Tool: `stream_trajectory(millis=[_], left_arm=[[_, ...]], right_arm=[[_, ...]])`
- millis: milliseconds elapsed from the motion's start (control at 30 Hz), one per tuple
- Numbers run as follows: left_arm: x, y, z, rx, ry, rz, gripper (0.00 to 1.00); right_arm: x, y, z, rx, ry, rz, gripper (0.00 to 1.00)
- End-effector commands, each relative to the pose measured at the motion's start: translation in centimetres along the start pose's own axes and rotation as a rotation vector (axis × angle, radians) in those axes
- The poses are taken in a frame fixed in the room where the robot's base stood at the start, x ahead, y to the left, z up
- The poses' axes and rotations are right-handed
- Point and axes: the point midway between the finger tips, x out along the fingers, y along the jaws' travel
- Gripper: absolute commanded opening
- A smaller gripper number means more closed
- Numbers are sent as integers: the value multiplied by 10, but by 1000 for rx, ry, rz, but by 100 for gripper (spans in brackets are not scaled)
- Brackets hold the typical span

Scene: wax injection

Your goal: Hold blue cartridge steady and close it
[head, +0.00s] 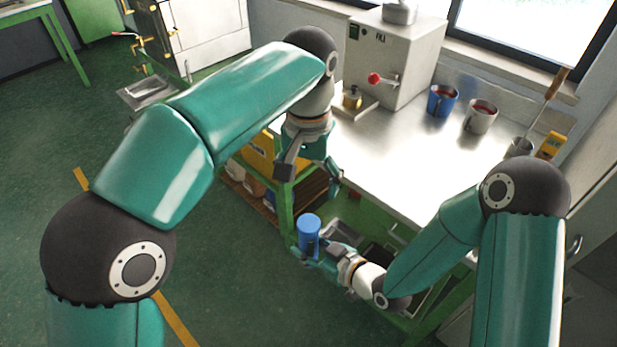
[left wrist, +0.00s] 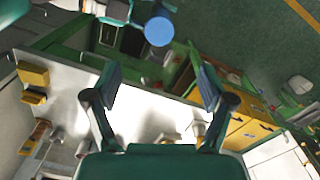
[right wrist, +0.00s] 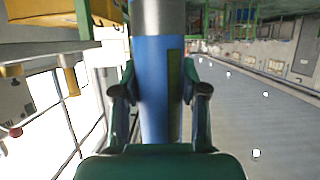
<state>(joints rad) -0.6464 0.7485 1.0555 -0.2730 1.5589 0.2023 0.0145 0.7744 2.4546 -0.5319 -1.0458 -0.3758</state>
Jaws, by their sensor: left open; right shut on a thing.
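The blue cartridge (head: 309,226) stands upright in my right gripper (head: 312,250), below and in front of the table's near edge. In the right wrist view the cartridge (right wrist: 150,80) is a blue cylinder with a grey metal end and a dark strip on its side, between the two fingers. My left gripper (head: 310,175) points down above and beside the cartridge, apart from it. In the left wrist view its fingers (left wrist: 160,90) are spread and empty, with the round blue end of the cartridge (left wrist: 158,31) beyond them.
The steel table (head: 400,165) holds a grey machine (head: 393,65) with a red knob, a blue mug (head: 442,100), a steel mug (head: 480,117) and a yellow device (head: 551,145). Open green floor lies left.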

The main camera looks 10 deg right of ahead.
Motion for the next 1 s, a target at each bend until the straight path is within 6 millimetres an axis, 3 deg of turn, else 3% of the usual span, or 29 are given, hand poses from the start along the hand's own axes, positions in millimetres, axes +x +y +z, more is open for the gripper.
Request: stream_trajectory(millis=[467, 667, 867, 1000], left_arm=[[1, -1, 0, 1, 1, 0, 82], [20, -21, -8, 18, 27, -8, 82], [80, -76, -18, 89, 100, -28, 82], [154, -101, -9, 106, 131, 20, 82]], right_arm=[[0, 0, -1, -1, 3, 1, 0], [0, 0, -1, -1, 3, 1, 0], [0, 0, -1, -1, 3, 1, 0], [0, 0, -1, -1, 3, 1, 0]])
